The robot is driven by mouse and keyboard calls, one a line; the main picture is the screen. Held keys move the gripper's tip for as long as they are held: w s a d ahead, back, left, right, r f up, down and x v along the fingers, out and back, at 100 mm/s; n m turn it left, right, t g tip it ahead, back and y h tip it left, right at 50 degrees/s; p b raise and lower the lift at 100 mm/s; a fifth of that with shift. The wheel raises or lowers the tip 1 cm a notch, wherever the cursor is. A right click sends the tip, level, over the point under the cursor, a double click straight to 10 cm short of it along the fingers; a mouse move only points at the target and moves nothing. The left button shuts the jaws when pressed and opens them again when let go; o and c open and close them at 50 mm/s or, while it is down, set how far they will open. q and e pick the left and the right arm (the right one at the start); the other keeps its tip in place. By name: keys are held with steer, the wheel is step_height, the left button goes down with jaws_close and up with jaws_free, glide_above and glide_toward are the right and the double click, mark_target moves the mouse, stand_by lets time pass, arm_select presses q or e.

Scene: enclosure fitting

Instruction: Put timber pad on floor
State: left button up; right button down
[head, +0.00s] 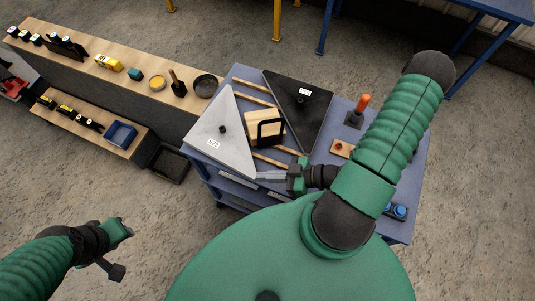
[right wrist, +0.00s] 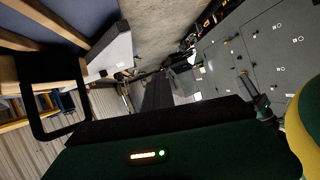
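The timber pad (head: 252,125) is a pale wooden block with a black loop handle (head: 270,120). It lies on the blue table (head: 403,225) between a grey triangular plate and a black one. In the right wrist view the handle (right wrist: 25,104) stands large at the left, with pale wood behind it. My right gripper (head: 262,175) is just in front of the pad, near the table's front edge, apart from the handle; its finger gap is unclear. My left gripper (head: 126,231) is low at the left over the floor (head: 60,190), away from the table; its fingers are unclear.
The grey plate (head: 222,148) and black plate (head: 305,92) flank the pad on wooden strips. An orange-handled tool (head: 362,104) stands to the right. A long bench (head: 135,90) with small items runs at left. Open concrete floor lies between the bench and my left arm.

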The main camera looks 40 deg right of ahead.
steer(key=c, duration=2.1)
jaws_free()
steer(key=shift+a, duration=0.1)
steer(key=o, duration=1.7)
steer(key=shift+c, duration=0.2)
steer(key=v, duration=1.7)
steer(key=shift+w+b, duration=0.2)
steer(key=shift+b, duration=0.15)
